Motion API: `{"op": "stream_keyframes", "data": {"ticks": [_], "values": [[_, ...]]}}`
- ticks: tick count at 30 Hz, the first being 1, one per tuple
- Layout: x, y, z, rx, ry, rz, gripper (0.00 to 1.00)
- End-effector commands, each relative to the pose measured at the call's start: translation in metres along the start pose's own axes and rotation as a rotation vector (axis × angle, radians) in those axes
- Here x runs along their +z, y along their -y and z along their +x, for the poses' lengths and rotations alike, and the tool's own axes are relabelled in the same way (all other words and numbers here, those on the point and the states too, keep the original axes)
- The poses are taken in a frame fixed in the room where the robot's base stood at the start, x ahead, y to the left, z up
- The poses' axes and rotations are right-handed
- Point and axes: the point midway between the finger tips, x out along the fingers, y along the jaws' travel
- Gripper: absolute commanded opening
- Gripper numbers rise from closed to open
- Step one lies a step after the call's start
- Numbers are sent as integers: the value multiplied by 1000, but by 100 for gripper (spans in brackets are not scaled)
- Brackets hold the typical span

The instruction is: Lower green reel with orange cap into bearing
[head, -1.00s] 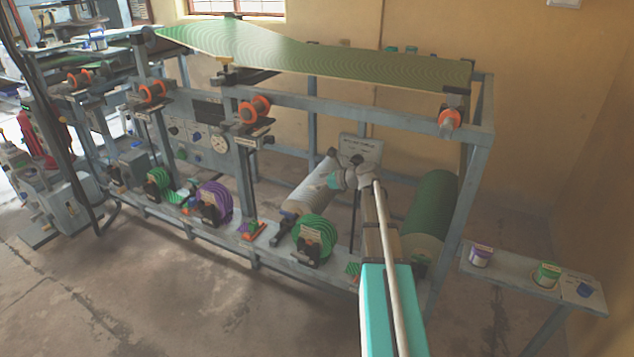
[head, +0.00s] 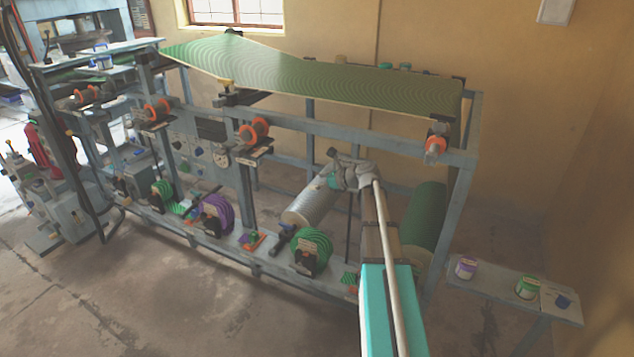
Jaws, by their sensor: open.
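Two green-striped reels stand low on the frame: a larger one (head: 312,250) at the middle and a smaller one (head: 163,193) further left. I cannot make out an orange cap on either. A big green roll (head: 427,215) lies at the right end, partly behind my arm. Orange-ended holders sit along the upper rail, one at the right (head: 435,145) and one at the middle (head: 254,132); which bearing is meant I cannot tell. My gripper (head: 329,168) is open beside the pale metal roller (head: 310,203), small and partly hidden by the wrist. I see nothing held.
A green patterned sheet (head: 320,75) stretches over the top of the frame. A purple reel (head: 216,215) stands left of the larger green reel. A side shelf (head: 490,283) with purple, green and blue pots is at the right. The floor in front is clear.

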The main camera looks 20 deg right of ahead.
Motion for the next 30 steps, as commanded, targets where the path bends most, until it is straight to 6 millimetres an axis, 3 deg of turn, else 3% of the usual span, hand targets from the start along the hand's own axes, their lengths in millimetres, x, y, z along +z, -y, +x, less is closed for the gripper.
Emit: {"op": "stream_keyframes", "data": {"ticks": [13,30], "values": [[36,1,-15,0,0,0,100],[41,2,-18,0,0,0,100]]}}
